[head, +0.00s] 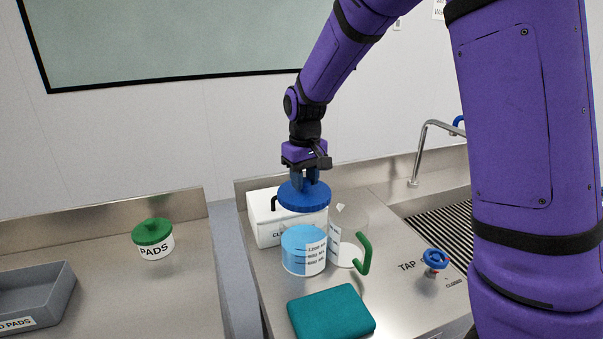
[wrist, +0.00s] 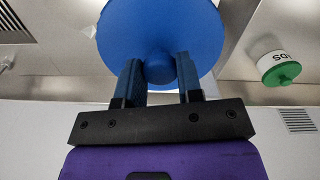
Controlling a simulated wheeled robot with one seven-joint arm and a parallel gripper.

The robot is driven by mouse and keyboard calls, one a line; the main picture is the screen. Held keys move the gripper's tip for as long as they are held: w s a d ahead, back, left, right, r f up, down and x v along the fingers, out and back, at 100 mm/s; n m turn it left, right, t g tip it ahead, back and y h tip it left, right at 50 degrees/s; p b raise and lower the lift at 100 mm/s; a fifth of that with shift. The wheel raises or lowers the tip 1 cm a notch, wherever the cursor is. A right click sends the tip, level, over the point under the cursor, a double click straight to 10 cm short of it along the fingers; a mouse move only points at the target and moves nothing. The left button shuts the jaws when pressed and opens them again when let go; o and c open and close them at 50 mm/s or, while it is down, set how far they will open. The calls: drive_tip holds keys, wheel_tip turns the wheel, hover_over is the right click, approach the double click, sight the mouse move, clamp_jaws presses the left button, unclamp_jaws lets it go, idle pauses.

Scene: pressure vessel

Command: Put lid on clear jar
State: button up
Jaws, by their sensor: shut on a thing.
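My gripper (head: 305,177) is shut on the knob of a round blue lid (head: 303,198). In the wrist view the two fingers (wrist: 160,75) stand on either side of the knob, with the lid (wrist: 160,25) beyond them. In the head view the lid is above a clear jar (head: 303,252) with blue contents and a white volume label. A gap shows between the lid and the jar's rim in this view. The lid looks about level. The jar stands upright on the steel counter. The wrist view does not show the jar, which the lid may hide.
A clear jug with a green handle (head: 364,254) stands close right of the jar. A white box (head: 262,219) is behind it. A teal cloth (head: 331,313) lies in front. A blue tap knob (head: 435,258) is at right, a green-lidded PADS pot (head: 154,240) and grey tray (head: 35,296) at left.

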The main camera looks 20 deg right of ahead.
sight(305, 191)
drive_tip(key=shift+f, duration=2.6)
drive_tip(key=shift+f, duration=0.15)
idle(0.4)
drive_tip(key=o, duration=1.5)
drive_tip(key=shift+c, duration=0.2)
drive_tip(key=shift+r, duration=3.5)
clamp_jaws()
